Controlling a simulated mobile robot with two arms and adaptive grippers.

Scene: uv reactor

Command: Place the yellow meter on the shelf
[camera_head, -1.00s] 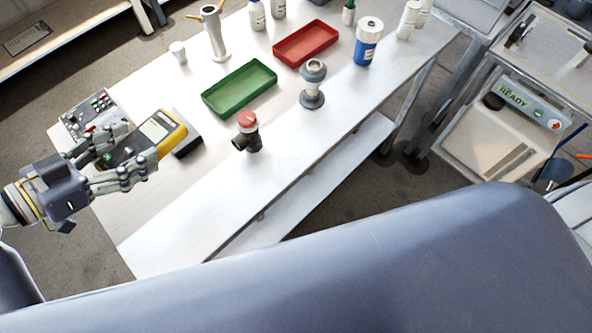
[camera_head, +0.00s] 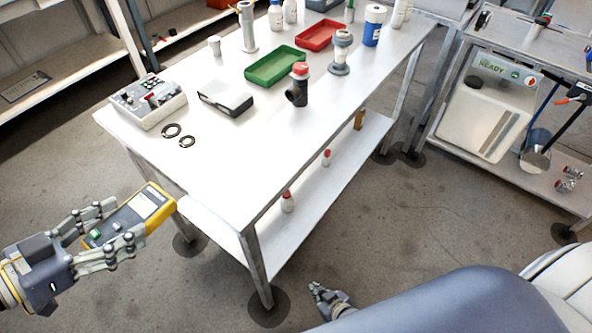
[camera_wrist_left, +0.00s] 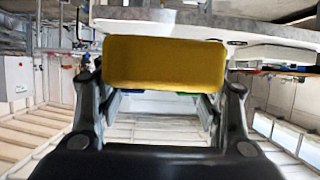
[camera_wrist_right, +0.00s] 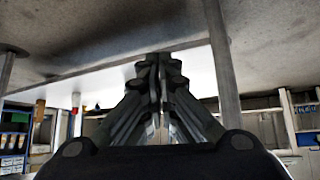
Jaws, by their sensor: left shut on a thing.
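The yellow meter (camera_head: 150,207), with a grey face and green buttons, is between the fingers of my left gripper (camera_head: 122,226). The gripper is shut on it and holds it in the air, off the table's near left corner. In the left wrist view the meter's yellow end (camera_wrist_left: 165,64) spans the gap between the fingers. My right gripper (camera_head: 322,292) is low, near the floor in front of the table. Its fingers are together and empty in the right wrist view (camera_wrist_right: 160,75). The table's lower shelf (camera_head: 300,225) holds small red-capped bottles. Another shelf (camera_head: 50,62) stands at the back left.
A cart (camera_head: 565,180) stands right. Open floor lies left of the table.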

